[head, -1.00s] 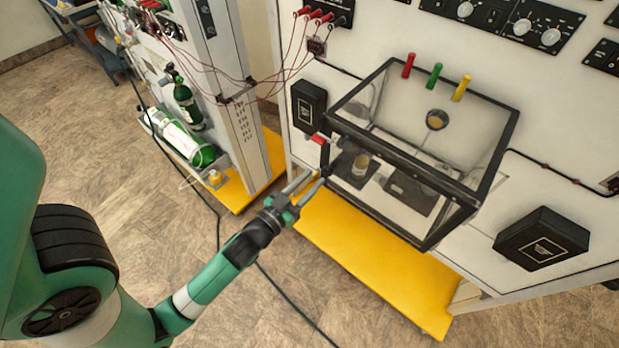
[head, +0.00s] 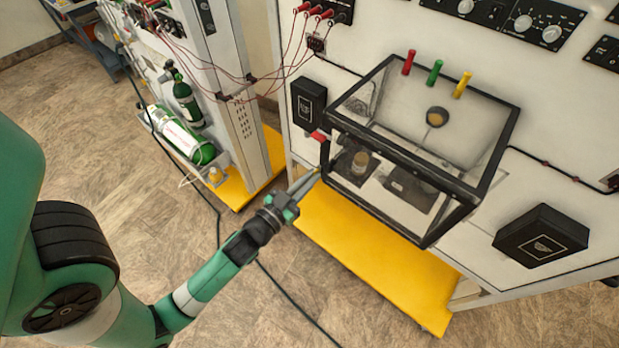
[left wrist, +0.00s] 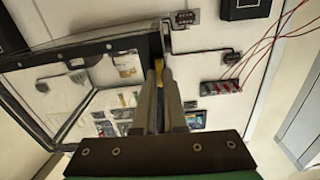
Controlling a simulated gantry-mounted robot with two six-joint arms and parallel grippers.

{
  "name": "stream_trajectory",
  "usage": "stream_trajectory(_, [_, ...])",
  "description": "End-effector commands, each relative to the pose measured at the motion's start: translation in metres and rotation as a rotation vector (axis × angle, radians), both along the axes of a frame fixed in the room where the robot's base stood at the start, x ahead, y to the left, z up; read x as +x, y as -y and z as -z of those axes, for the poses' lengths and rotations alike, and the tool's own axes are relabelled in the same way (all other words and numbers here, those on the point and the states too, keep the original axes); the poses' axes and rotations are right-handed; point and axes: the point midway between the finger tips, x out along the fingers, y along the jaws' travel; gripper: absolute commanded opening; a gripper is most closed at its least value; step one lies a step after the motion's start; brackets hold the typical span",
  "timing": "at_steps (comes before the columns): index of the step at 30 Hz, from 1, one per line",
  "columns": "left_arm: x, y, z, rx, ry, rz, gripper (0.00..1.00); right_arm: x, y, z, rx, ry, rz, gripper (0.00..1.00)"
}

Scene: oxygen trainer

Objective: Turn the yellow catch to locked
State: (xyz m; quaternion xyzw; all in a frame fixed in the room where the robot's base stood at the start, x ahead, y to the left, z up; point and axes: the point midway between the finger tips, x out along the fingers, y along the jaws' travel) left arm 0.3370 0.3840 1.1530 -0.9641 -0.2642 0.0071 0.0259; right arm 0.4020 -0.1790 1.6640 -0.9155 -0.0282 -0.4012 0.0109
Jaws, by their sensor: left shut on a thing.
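My left gripper (head: 318,172) reaches the lower left front edge of the clear black-framed box (head: 480,190). In the left wrist view its two fingers (left wrist: 160,70) are closed together at the box frame (left wrist: 90,46). A small yellow piece, which I take to be the yellow catch (left wrist: 158,66), shows between the fingertips, mostly hidden by them. In the head view the gripper covers the catch, so its angle cannot be told. A red tab (head: 319,136) sticks out just above the fingertips at the box's left corner. My right gripper is not in view.
Red (head: 409,62), green (head: 435,72) and yellow handles (head: 462,85) stand along the box's back edge. Black boxes flank it on the white panel. A yellow base (head: 380,265) lies below. Red cables (head: 285,70) hang at upper left.

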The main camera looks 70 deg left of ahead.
Motion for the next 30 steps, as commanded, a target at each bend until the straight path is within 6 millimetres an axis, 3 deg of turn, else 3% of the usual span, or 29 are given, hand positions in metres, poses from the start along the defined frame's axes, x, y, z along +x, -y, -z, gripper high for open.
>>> stream_trajectory(30, [0.0028,0.0048,0.0022,0.752,-0.444,0.001,0.0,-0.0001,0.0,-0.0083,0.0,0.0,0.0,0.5])
